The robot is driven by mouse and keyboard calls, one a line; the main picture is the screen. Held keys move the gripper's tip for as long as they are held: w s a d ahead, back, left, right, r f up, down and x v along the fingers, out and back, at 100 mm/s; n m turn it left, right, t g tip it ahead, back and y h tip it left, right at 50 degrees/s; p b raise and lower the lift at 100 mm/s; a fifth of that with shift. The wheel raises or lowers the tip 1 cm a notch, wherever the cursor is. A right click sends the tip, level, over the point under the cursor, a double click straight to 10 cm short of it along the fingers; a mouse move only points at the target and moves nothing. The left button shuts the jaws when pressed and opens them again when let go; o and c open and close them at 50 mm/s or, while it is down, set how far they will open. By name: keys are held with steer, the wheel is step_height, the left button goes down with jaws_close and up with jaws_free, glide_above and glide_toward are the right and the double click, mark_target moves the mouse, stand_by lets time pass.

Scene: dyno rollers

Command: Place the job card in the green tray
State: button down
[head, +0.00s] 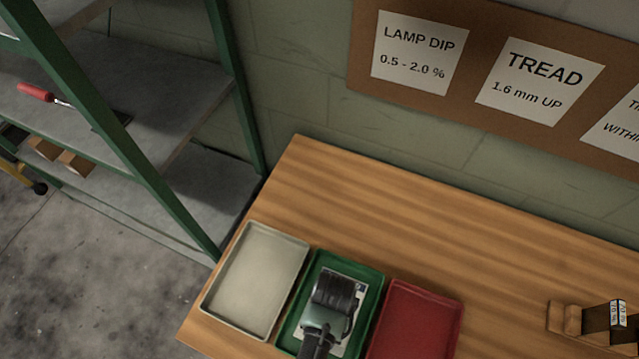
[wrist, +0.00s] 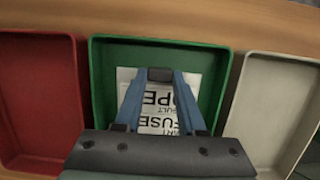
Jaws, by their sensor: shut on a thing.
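The job card (wrist: 160,122) is a white sheet with black print. It lies within the outline of the green tray (wrist: 160,50) in the wrist view, between my two blue fingers. My gripper (wrist: 160,76) is shut on the card. In the head view my gripper (head: 334,295) is over the green tray (head: 348,263) and hides much of the card (head: 360,290). Whether the card touches the tray floor I cannot tell.
A cream tray (head: 256,278) stands left of the green tray and a red tray (head: 415,322) right of it, both empty where visible. The wooden bench (head: 400,230) is clear behind them. Wooden blocks (head: 564,318) stand at the right. A green-framed shelf (head: 150,110) is at the left.

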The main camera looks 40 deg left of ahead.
steer(key=shift+f, duration=0.6)
steer(key=c, duration=0.5)
jaws_free()
steer(key=shift+f, duration=0.15)
steer(key=d+p+v, duration=0.1)
steer(key=v, duration=1.1)
steer(key=shift+a, duration=0.5)
